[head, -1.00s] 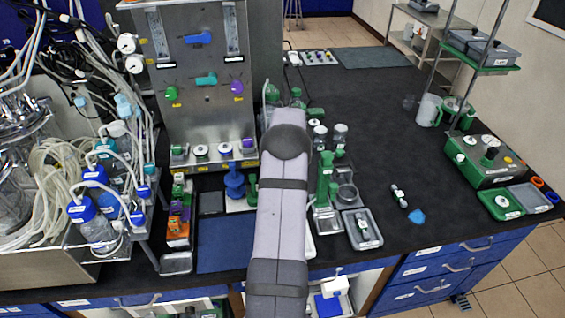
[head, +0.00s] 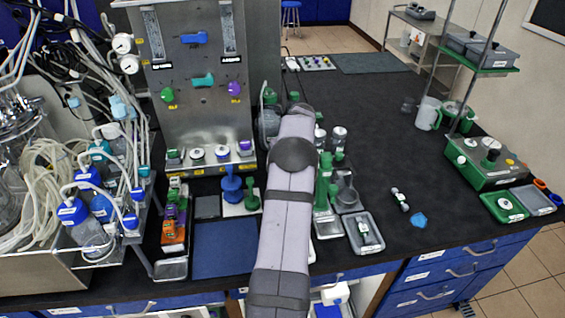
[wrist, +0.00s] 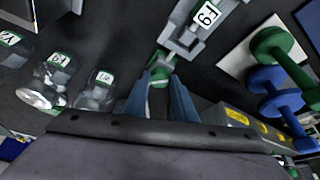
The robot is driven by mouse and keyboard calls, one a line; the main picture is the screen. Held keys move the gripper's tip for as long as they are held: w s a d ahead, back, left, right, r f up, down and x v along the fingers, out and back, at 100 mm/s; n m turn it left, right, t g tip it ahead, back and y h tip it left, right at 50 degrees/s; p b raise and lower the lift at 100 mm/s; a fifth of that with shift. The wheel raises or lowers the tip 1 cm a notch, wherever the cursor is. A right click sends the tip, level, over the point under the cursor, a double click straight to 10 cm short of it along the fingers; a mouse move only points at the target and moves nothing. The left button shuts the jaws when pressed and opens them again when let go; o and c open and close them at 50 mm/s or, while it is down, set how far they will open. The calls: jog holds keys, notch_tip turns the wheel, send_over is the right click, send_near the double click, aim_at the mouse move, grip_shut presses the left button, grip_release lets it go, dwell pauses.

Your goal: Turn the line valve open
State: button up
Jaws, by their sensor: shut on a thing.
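In the wrist view my gripper (wrist: 160,82) has its two blue fingers closed around a small green part (wrist: 159,76). The green part sits by a grey fixture (wrist: 184,32) with a white label on the dark bench. I cannot tell for sure that this green part is the line valve's handle, as the fingers cover much of it. In the head view my gripper is hidden behind my own arm. The steel panel there carries a blue handle (head: 194,38), a teal handle (head: 203,79), a green knob (head: 167,94) and a purple knob (head: 234,88).
Clear labelled bottles (wrist: 95,92) stand left of my gripper in the wrist view. A blue spool-shaped piece (wrist: 280,90) and a green one (wrist: 284,52) are to the right, by a white plate (wrist: 243,50).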

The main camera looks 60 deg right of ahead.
jog(key=o, duration=1)
jog(key=shift+o, duration=0.2)
jog(key=b+v, duration=0.2)
jog(key=v, duration=0.5)
jog(key=shift+r, duration=0.2)
jog(key=shift+s, duration=0.1)
